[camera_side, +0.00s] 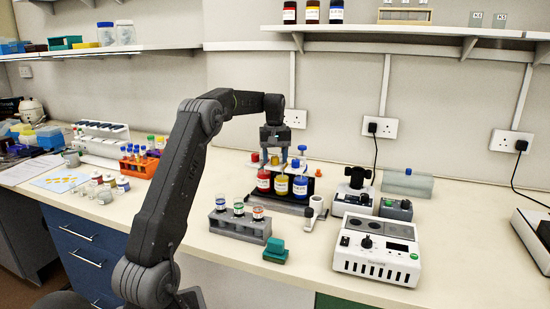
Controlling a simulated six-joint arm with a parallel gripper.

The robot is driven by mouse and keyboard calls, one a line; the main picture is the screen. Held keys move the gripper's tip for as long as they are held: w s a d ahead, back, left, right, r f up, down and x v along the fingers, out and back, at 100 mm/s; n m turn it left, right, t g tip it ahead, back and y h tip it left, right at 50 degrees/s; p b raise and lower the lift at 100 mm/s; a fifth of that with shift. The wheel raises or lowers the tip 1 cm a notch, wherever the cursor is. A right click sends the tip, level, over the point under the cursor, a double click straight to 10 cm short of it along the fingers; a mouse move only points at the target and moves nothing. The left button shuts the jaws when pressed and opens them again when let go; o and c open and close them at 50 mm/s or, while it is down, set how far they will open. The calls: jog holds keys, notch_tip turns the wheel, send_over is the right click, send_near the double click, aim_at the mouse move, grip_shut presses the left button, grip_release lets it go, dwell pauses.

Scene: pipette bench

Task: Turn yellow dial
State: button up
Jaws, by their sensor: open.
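A rack (309,209) holds a red bottle (263,182), a yellow bottle (281,187) and a blue bottle (300,188) side by side. Each is labelled and has a coloured top. The top above the yellow bottle is small and partly hidden by my gripper, so its dial is hard to make out. My gripper (275,154) points down, just above the bottles, with its fingers open around the area of the middle top. I cannot tell whether the fingers touch it. A blue top (302,149) shows to the right of my gripper.
A grey rack with small vials (239,225) and a teal block (275,250) stand in front. A white instrument with a knob (377,249) is to the right. An orange tube rack (139,166) is at left.

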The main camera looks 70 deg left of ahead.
jog(key=shift+f, duration=0.1)
jog(key=shift+c, duration=0.4)
jog(key=c, duration=0.8)
jog(key=shift+c, duration=0.2)
jog(key=shift+m, duration=0.3)
jog(key=m, duration=0.3)
jog(key=shift+m, duration=0.4)
jog(key=m, duration=0.3)
jog(key=shift+m, duration=0.3)
jog(key=m, duration=0.4)
jog(key=shift+a, duration=0.1)
jog(key=shift+m, duration=2)
